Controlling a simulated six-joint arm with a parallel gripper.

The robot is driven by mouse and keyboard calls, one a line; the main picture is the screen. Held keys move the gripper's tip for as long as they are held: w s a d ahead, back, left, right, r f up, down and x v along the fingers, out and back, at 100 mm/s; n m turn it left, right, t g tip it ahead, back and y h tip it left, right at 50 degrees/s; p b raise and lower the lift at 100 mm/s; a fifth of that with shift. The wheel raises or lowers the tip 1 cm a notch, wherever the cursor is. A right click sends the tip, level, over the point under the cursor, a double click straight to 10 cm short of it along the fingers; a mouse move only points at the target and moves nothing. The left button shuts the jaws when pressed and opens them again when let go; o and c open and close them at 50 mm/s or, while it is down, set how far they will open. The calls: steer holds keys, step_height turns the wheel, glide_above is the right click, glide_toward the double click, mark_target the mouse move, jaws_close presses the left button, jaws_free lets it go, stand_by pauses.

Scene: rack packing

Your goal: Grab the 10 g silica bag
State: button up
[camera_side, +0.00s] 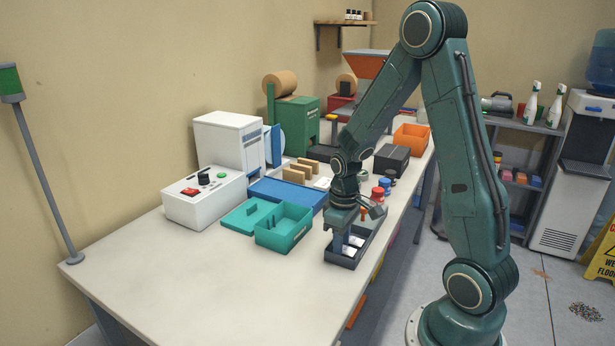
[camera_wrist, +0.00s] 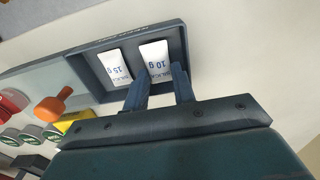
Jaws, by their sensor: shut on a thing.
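The 10 g silica bag (camera_wrist: 155,62) is a white packet with its label showing in the wrist view. It is in one compartment of a dark grey rack (camera_wrist: 70,62). My gripper (camera_wrist: 160,80) reaches down into that compartment and is shut on the 10 g bag, one finger on each side. A white 15 g silica bag (camera_wrist: 115,67) is in the neighbouring compartment. In the side view my gripper (camera_side: 342,238) is over the dark rack (camera_side: 341,261) near the table's right edge, and the bag's label cannot be read there.
An open teal box (camera_side: 283,232) stands left of the rack, with a blue tray (camera_side: 285,190) behind it. A white control box (camera_side: 203,197) is further left. Red and blue capped jars (camera_side: 381,190) stand behind the rack. The table's front left is clear.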

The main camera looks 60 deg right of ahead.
step_height(320, 180, up, 19)
stand_by(0.6)
stand_by(0.5)
